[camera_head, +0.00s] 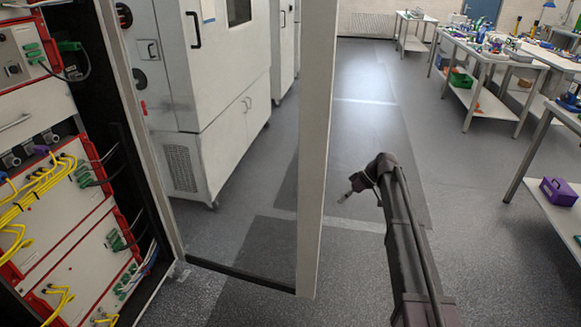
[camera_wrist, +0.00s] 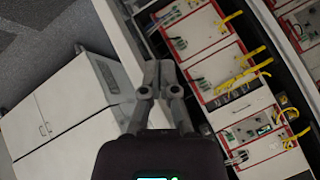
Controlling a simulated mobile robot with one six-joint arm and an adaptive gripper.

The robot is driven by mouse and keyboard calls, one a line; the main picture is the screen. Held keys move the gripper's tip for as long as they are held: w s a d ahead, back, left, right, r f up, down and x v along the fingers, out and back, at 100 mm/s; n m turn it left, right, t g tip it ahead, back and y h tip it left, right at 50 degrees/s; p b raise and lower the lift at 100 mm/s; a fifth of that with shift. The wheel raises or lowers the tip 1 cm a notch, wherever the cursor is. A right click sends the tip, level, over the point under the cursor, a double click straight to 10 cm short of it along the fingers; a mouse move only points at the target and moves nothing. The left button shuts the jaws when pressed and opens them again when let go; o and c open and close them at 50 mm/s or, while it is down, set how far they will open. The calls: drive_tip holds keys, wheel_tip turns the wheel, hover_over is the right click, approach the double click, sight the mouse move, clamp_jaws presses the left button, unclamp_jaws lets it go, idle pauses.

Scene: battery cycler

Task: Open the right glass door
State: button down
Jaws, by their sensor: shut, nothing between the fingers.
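The right glass door (camera_head: 312,160) stands swung out from the cycler rack in the head view. Its pale free-edge post is upright in mid-picture, and its dark bottom rail (camera_head: 240,277) runs back to the rack. The floor and a white cabinet show through the pane. My gripper (camera_head: 343,199) is just right of the post in the picture, with a gap between them; their distance in depth is hard to tell. In the wrist view my gripper (camera_wrist: 158,68) has its fingers together and empty, with the rack behind. I cannot make out a door handle.
The open rack (camera_head: 50,180) at left holds red-framed modules with yellow cables; it also shows in the wrist view (camera_wrist: 235,75). White cabinets (camera_head: 215,90) stand beyond the door. Workbenches (camera_head: 500,60) line the right. The grey floor (camera_head: 375,110) between is clear.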

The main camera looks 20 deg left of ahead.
drive_tip(key=s+d+f+t+h, duration=0.1)
drive_tip(key=s+f+t+h, duration=0.2)
drive_tip(key=s+f+h, duration=0.15)
drive_tip(key=n+t+h+b, duration=0.1)
drive_tip(key=n+t+b, duration=0.3)
drive_tip(key=n+t, duration=1.6)
approach(291, 162)
drive_tip(key=s+n, duration=0.1)
drive_tip(key=s, duration=0.5)
drive_tip(key=shift+s+d+r+g, duration=0.15)
drive_tip(key=shift+d+r+g, duration=0.15)
drive_tip(key=shift+r+g, duration=0.15)
drive_tip(key=shift+h, duration=0.25)
drive_tip(key=w, duration=0.4)
drive_tip(key=w+a, duration=0.1)
drive_tip(key=w, duration=0.8)
drive_tip(key=shift+w+a, duration=0.15)
drive_tip(key=shift+w, duration=0.35)
